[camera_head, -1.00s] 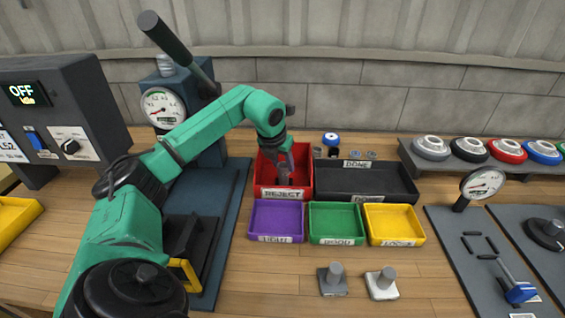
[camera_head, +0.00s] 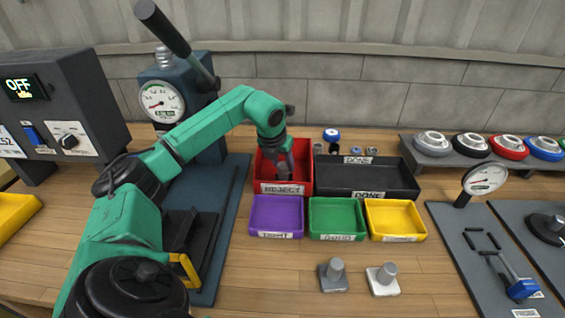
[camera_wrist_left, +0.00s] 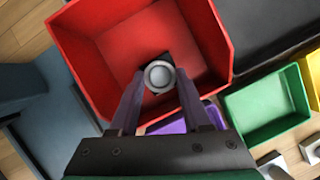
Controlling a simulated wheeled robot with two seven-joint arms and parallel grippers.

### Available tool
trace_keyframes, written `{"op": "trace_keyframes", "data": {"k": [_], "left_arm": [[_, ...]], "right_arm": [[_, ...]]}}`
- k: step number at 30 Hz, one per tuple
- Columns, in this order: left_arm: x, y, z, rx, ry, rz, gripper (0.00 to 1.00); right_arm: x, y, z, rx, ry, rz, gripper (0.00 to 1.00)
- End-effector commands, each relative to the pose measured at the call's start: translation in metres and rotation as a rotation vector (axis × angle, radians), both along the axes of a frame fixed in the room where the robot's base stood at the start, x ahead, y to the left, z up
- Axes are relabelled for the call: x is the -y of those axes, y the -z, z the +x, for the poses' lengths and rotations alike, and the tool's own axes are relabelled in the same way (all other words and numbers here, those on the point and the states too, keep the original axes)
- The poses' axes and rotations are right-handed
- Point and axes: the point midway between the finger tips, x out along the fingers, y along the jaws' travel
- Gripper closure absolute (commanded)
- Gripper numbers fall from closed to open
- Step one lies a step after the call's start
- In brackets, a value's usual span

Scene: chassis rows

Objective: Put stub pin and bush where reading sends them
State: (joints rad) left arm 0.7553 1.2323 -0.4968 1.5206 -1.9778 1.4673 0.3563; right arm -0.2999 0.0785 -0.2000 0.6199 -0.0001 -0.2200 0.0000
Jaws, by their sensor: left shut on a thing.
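My left gripper (camera_head: 285,168) reaches down into the red bin labelled REJECT (camera_head: 287,189). In the left wrist view its fingers (camera_wrist_left: 160,95) are shut on a grey round part (camera_wrist_left: 159,76) with a light ring round its top and a dark, squarish base below. It looks like the stub pin with the bush on it, but I cannot be sure. Whether its base touches the bin floor is unclear. The press gauge (camera_head: 161,104) and a smaller dial gauge (camera_head: 486,180) stand left and right; their readings are too small to tell. My right gripper is out of view.
Purple (camera_head: 277,215), green (camera_head: 337,218) and yellow (camera_head: 396,219) trays sit in front of the red bin and the black DONE tray (camera_head: 366,179). Two pegs on dark (camera_head: 333,276) and white (camera_head: 383,281) bases stand nearer. The control box (camera_head: 60,110) display reads OFF.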

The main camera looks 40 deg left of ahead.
Motion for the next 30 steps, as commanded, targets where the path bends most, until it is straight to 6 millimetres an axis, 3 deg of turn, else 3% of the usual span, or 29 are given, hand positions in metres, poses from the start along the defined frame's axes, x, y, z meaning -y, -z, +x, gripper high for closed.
{"op": "trace_keyframes", "data": {"k": [1, 3, 14, 17, 24, 30], "left_arm": [[0.0, 0.0, 0.0, 0.001, 0.0, 0.0, 0.41], [0.0, 0.0, 0.0, 0.001, 0.0, 0.0, 0.17], [0.0, -0.005, -0.001, 0.002, 0.0, 0.001, 0.17], [0.002, -0.019, -0.007, 0.004, 0.001, 0.001, 0.17], [0.008, -0.081, -0.031, 0.006, 0.0, 0.001, 0.17], [0.011, -0.109, -0.043, 0.002, 0.0, 0.0, 0.17]], "right_arm": [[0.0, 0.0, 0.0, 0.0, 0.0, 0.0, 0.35], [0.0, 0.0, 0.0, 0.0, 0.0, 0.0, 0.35], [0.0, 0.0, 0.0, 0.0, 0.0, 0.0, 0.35], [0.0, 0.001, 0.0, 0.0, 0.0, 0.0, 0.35], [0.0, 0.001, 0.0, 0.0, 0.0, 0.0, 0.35], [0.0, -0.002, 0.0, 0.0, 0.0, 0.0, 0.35]]}}
